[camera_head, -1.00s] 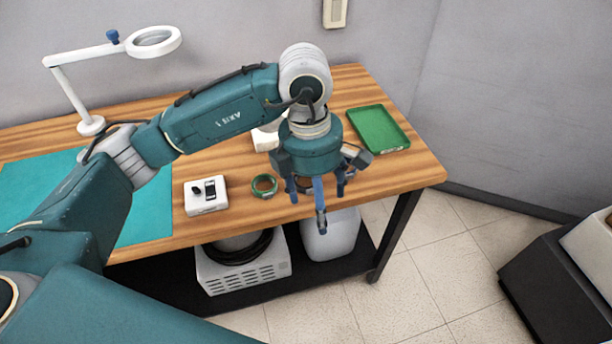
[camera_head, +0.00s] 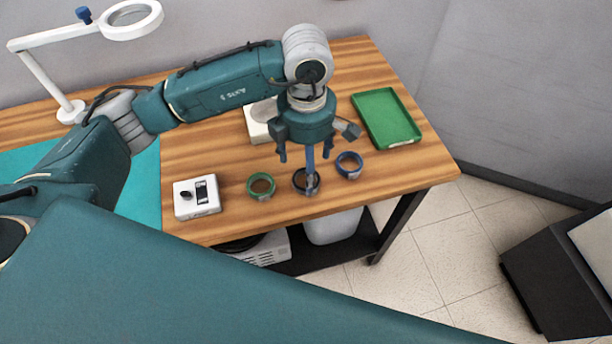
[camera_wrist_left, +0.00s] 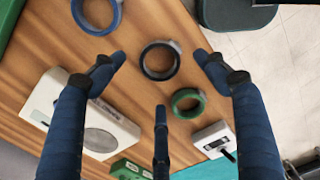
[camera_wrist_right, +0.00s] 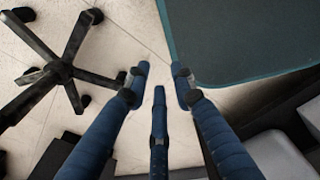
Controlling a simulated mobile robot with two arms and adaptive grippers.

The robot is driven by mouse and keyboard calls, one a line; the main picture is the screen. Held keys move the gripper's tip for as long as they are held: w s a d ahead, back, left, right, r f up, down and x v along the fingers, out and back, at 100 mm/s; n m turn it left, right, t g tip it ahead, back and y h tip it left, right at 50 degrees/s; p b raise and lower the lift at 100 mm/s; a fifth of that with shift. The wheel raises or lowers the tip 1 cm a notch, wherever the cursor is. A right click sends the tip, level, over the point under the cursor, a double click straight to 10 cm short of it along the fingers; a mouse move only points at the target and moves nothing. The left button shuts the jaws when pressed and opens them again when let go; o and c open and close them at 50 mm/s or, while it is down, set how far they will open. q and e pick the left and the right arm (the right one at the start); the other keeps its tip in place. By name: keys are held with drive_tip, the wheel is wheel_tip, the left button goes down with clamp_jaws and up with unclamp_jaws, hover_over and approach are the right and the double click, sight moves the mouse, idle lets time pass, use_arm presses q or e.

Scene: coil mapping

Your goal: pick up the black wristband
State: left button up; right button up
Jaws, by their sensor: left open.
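The black wristband (camera_head: 296,187) lies on the wooden table between a green wristband (camera_head: 250,192) and a blue wristband (camera_head: 341,171). My left gripper (camera_head: 307,164) is open and empty and points down over the black wristband. One finger crosses in front of the band in the head view. In the left wrist view the black wristband (camera_wrist_left: 160,77) lies beyond the spread fingers of the left gripper (camera_wrist_left: 160,72), whole and apart from them. My right gripper (camera_wrist_right: 160,76) shows only in its wrist view, its fingertips apart over the floor with nothing between them.
A green tray (camera_head: 414,135) lies at the back right. A white box with a knob (camera_head: 190,209) stands left of the bands, a white device (camera_head: 259,131) behind them. A magnifier lamp (camera_head: 68,105) and a teal mat (camera_head: 147,190) are at left. The table's front edge is close.

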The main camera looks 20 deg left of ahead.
sight(302, 171)
use_arm(q)
drive_tip(key=shift+f, duration=0.3)
wheel_tip(302, 171, down, 4)
drive_tip(key=shift+d+f+p, duration=0.15)
drive_tip(key=shift+f+p, duration=0.05)
drive_tip(key=shift+p, duration=1)
drive_tip(key=shift+w+f, duration=0.1)
drive_tip(key=shift+f, duration=0.25)
drive_tip(key=shift+c, duration=1)
drive_tip(key=c, duration=0.8)
use_arm(e)
drive_tip(key=shift+w+a+r, duration=0.2)
drive_tip(key=shift+w+r, duration=0.2)
drive_tip(key=shift+r, duration=0.25)
drive_tip(key=shift+w+a+r, duration=0.15)
drive_tip(key=shift+w+r, duration=0.2)
drive_tip(key=shift+r, duration=0.25)
